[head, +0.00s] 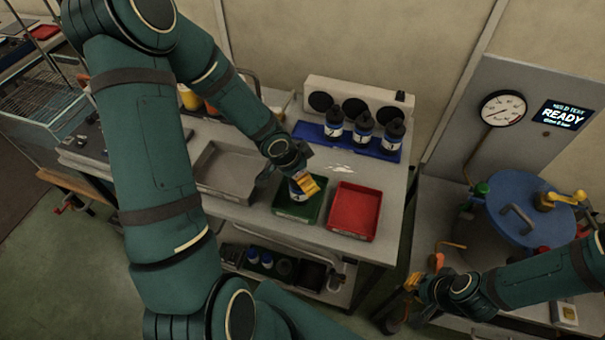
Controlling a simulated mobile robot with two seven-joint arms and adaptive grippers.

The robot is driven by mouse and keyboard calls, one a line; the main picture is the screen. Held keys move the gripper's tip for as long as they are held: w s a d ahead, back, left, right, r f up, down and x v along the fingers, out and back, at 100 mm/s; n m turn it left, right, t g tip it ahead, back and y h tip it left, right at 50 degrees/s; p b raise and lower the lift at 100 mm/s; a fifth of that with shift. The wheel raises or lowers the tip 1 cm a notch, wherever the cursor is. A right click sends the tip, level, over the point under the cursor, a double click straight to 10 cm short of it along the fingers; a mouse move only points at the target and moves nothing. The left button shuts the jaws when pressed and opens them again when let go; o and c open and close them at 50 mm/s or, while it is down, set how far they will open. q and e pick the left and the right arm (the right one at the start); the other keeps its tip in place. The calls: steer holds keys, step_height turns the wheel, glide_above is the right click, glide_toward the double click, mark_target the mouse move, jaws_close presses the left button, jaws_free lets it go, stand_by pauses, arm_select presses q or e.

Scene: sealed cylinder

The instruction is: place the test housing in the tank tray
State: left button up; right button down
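My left gripper (306,184) reaches down over the green tray (310,215) and appears shut on a test housing (297,190), a small cylinder with white and blue on its side. The orange fingers and the wrist hide much of it, and I cannot tell whether it touches the tray floor. No label shows which tray is the tank tray; a grey tray (215,168) is left of the green one and a red tray (354,211) is right of it. My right gripper (420,280) is at the lower right, apparently open and empty, away from the trays.
Three similar dark-topped cylinders (363,131) stand in a blue rack (372,151) behind the trays. A tank with a blue lid (515,205) and yellow handle is at right, below a gauge (503,108) and a READY display (563,115). More cylinders sit on the lower shelf (340,290).

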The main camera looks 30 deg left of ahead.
arm_select(q)
steer(key=shift+r, duration=0.1)
steer(key=p+v, duration=0.9)
steer(key=v, duration=0.3)
steer(key=s+d+f+n, duration=0.2)
steer(key=d+f+n, duration=0.2)
steer(key=d, duration=0.5)
steer(key=s+d+f+n+g+h, duration=0.1)
steer(key=s+d+f+n, duration=0.2)
steer(key=d+f, duration=0.4)
steer(key=d+n, duration=0.1)
steer(key=d, duration=0.1)
steer(key=shift+d+f+g+h, duration=0.25)
steer(key=shift+d+g+h, duration=0.05)
steer(key=shift+d, duration=0.05)
